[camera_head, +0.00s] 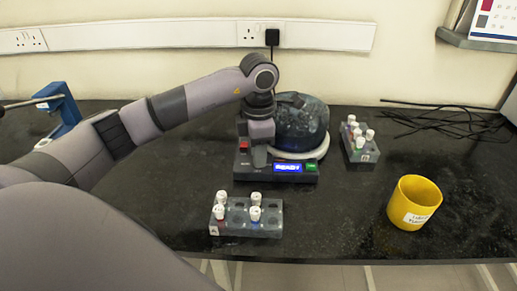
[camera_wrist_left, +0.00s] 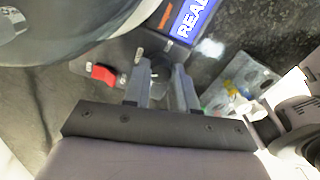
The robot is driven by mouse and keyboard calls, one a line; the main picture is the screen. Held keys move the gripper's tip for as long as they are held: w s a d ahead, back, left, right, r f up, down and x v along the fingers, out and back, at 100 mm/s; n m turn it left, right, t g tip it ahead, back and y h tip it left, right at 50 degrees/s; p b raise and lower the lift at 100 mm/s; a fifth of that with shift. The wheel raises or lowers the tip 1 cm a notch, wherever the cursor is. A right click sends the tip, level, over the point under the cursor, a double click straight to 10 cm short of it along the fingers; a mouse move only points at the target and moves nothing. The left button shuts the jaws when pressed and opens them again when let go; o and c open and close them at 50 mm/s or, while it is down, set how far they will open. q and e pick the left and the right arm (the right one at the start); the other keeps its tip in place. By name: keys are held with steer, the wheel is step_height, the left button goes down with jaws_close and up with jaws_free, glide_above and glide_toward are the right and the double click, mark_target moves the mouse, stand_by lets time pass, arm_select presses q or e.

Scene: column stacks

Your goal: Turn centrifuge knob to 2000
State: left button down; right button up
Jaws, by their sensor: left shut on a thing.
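The centrifuge (camera_head: 302,122) stands at the back of the black bench, with a dark rounded lid and a pale rim. Its blue display (camera_head: 288,168) appears to read READY and shows partly in the left wrist view (camera_wrist_left: 192,18). A red switch (camera_wrist_left: 103,73) sits on its panel. My left gripper (camera_head: 259,160) points down at the front-left of the centrifuge. In the left wrist view its fingers (camera_wrist_left: 161,78) are closed around the dark knob (camera_wrist_left: 156,68). The fingers largely hide the knob, and its setting cannot be read. My right gripper is not in view.
A tube rack (camera_head: 240,231) with several white-capped tubes stands in front of the centrifuge. Another rack (camera_head: 363,156) is to its right. A yellow mug (camera_head: 407,207) stands further right, black cables (camera_head: 440,118) behind. A blue device (camera_head: 64,108) is at far left.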

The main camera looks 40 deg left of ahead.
arm_select(q)
steer(key=n+p, duration=0.1)
steer(key=n, duration=0.3)
steer(key=shift+n, duration=0.3)
steer(key=n+p, duration=0.1)
steer(key=n, duration=0.5)
steer(key=shift+n, duration=0.8)
steer(key=shift+p, duration=0.3)
steer(key=c, duration=0.9)
jaws_free()
steer(key=shift+r, duration=0.1)
step_height(320, 180, up, 7)
